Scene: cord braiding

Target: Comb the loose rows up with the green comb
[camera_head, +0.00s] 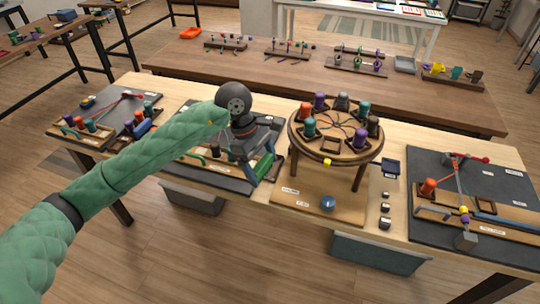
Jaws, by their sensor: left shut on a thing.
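My left arm reaches in from the left, and its dark gripper (253,170) points down over a dark board (190,172) left of the middle of the bench. The gripper is shut on the green comb (264,165), which shows as a green bar beside its fingers. The gripper and wrist hide much of the work there, so the loose rows cannot be made out, nor whether the comb touches them. My right gripper is not in view.
A round braiding stand (345,156) with several coloured bobbins stands just right of the gripper. A dark board (420,170) with cords lies further right. Another cord board (72,137) lies at the left. A blue ball (328,203) sits in front of the stand.

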